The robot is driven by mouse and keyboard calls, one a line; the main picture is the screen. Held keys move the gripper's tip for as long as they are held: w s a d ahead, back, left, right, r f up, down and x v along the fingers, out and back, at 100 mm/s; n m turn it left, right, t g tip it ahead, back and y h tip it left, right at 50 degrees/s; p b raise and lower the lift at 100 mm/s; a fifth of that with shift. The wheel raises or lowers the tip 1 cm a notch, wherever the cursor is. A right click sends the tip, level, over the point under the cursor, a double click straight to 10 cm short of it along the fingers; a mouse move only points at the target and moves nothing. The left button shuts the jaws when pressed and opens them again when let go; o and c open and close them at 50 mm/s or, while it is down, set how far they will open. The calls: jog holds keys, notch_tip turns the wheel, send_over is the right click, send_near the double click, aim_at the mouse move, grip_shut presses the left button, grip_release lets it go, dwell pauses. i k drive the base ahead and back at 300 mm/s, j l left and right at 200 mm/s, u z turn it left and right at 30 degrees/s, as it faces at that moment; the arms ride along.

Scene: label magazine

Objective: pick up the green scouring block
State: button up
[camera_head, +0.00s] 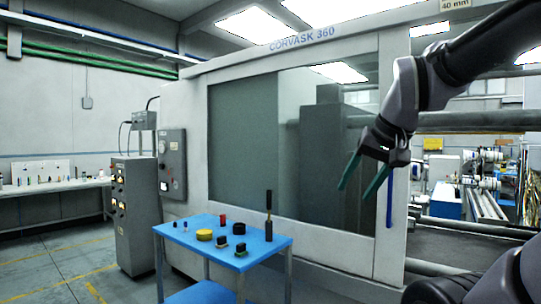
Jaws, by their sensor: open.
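A small dark block with a green-yellow lower edge (241,250), which looks like the green scouring block, lies near the front edge of the blue table (195,245). It is small in the picture, so its exact colour is hard to tell. My gripper (355,192) hangs in the air at the right, in front of the machine window. Its two green fingers point down and left, spread apart, with nothing between them. The gripper appears well above the tabletop and to the right of the block, touching nothing.
Close to the block are another dark block (222,241), a yellow round piece (204,235) and a tall dark tool (268,214) standing upright. A red piece (222,220) and small pieces sit farther back. The large grey machine (290,160) stands directly behind the table.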

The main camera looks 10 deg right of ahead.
aim_at(241, 249)
jog(key=z, duration=1.6)
jog(key=u, duration=1.95)
jog(key=i+l+u, duration=0.15)
jog(key=u, duration=0.25)
jog(key=i+l+u, duration=0.1)
jog(key=u, duration=0.25)
jog(key=i+l+u, duration=0.1)
jog(key=l, duration=0.3)
jog(key=i+l+u, duration=0.1)
jog(key=i+l, duration=0.15)
jog(key=l, duration=0.15)
jog(key=i+l, duration=0.15)
jog(key=l, duration=0.25)
jog(key=i+l+u, duration=0.15)
jog(key=l, duration=0.25)
